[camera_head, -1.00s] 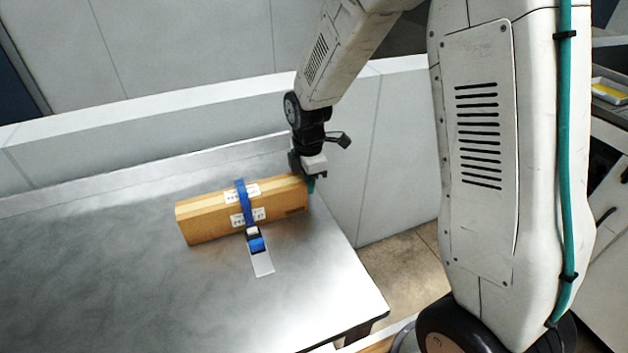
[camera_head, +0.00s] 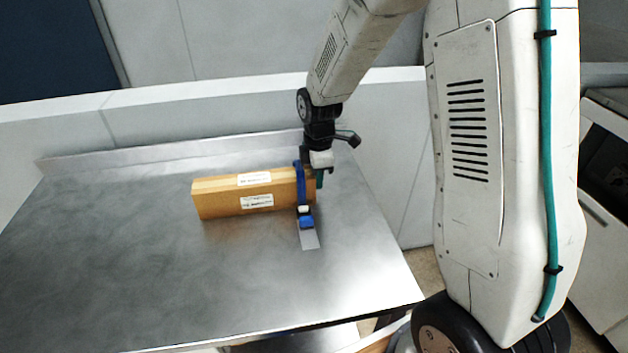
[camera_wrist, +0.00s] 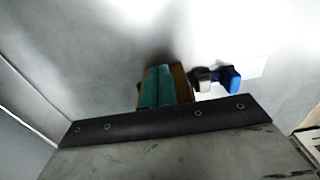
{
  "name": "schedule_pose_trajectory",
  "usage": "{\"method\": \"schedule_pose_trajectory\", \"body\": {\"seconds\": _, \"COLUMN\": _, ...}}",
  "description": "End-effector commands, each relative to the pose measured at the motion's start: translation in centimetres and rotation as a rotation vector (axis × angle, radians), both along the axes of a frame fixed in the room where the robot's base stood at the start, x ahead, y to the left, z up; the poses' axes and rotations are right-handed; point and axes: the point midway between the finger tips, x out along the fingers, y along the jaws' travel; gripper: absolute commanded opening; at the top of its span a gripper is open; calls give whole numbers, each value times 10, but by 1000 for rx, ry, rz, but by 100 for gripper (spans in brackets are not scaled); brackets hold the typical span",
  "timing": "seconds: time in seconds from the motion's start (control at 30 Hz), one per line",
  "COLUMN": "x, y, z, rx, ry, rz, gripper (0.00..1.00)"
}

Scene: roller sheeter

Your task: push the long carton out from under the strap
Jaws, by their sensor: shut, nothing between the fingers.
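The long carton (camera_head: 226,198) is a brown box with white labels, lying on the metal table. The blue strap (camera_head: 299,186) crosses it near its right end, with a blue and white buckle (camera_head: 306,219) on the table in front. Most of the carton sticks out to the left of the strap. My gripper (camera_head: 319,180) is shut and empty at the carton's right end, close beside the strap. In the wrist view its teal fingers (camera_wrist: 158,87) hide most of the carton's end (camera_wrist: 182,82). The buckle (camera_wrist: 228,79) shows to their right. I cannot tell whether the fingertips touch the carton.
The metal table (camera_head: 110,270) is clear to the left of the carton and in front of it. A low raised edge (camera_head: 150,153) runs along the table's back, with a pale wall (camera_head: 200,110) behind. The table's right edge is near my gripper.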

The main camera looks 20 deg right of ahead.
Motion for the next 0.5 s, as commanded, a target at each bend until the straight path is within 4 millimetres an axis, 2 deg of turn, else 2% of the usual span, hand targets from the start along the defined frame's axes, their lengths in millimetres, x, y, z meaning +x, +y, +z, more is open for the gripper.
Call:
{"method": "schedule_pose_trajectory", "body": {"seconds": 0.13, "x": 5, "y": 12, "z": 0, "rx": 0, "ry": -1, "rz": -10, "gripper": 0}}
{"method": "schedule_pose_trajectory", "body": {"seconds": 0.27, "x": 9, "y": 31, "z": 0, "rx": 0, "ry": -1, "rz": -8, "gripper": 0}}
{"method": "schedule_pose_trajectory", "body": {"seconds": 0.5, "x": 21, "y": 81, "z": 0, "rx": 0, "ry": 0, "rz": -5, "gripper": 0}}
